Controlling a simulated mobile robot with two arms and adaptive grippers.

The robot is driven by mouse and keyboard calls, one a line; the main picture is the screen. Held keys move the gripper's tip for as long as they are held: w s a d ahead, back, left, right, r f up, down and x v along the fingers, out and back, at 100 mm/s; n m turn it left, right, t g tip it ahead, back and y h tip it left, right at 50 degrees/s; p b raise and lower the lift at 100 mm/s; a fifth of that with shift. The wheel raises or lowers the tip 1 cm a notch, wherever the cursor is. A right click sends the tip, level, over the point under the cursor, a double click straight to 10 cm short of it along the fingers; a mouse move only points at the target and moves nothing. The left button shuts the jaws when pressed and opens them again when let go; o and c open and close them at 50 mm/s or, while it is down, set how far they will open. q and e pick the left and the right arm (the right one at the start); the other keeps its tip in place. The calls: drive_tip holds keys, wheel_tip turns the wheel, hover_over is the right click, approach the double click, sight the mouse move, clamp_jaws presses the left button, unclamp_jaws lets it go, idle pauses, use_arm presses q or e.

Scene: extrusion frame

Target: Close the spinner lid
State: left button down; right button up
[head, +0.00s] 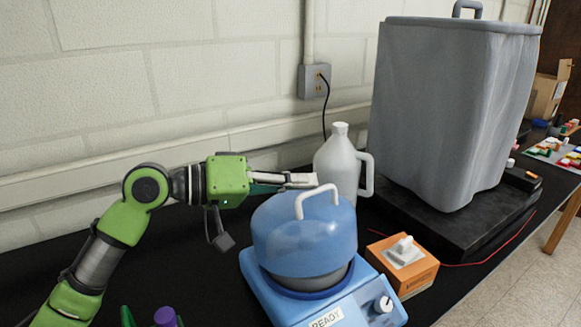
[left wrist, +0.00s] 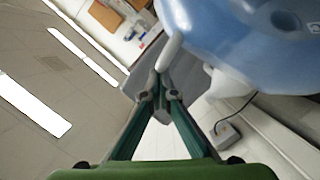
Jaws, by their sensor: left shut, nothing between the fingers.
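The spinner (head: 257,280) is a light blue machine with a "READY" label and a white knob, standing on the black table. Its domed blue lid (head: 300,240) with a white arched handle (head: 318,200) sits above a grey bowl, part of which shows below the lid's rim. The lid (left wrist: 235,40) fills the upper right of the left wrist view. My left gripper (head: 302,180) is shut and empty, at the back edge of the lid's top, close to the handle; I cannot tell whether it touches. Its fingertips (left wrist: 158,85) meet in the left wrist view. My right gripper is not in view.
A white jug (head: 338,165) stands just behind the lid. An orange box with a white switch (head: 403,255) is right of the spinner. A large grey container (head: 440,110) stands on a black platform at back right. Purple (head: 166,317) and green caps show at the bottom left.

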sight(327, 213)
use_arm(q)
drive_tip(key=s+d+f+m, duration=0.2)
drive_tip(key=s+f, duration=0.1)
drive_tip(key=shift+s+f+y, duration=0.1)
drive_tip(key=shift+f+y, duration=0.05)
drive_tip(key=shift+y, duration=0.15)
drive_tip(key=shift+s+d+f+t, duration=0.2)
drive_tip(key=shift+t, duration=0.1)
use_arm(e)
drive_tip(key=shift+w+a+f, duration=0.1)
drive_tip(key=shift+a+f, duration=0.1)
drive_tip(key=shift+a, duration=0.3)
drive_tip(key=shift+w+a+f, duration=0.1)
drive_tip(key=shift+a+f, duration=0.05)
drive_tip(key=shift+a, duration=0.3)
use_arm(q)
drive_tip(key=shift+s+f+b, duration=0.1)
drive_tip(key=shift+f+b, duration=0.1)
drive_tip(key=shift+b, duration=0.1)
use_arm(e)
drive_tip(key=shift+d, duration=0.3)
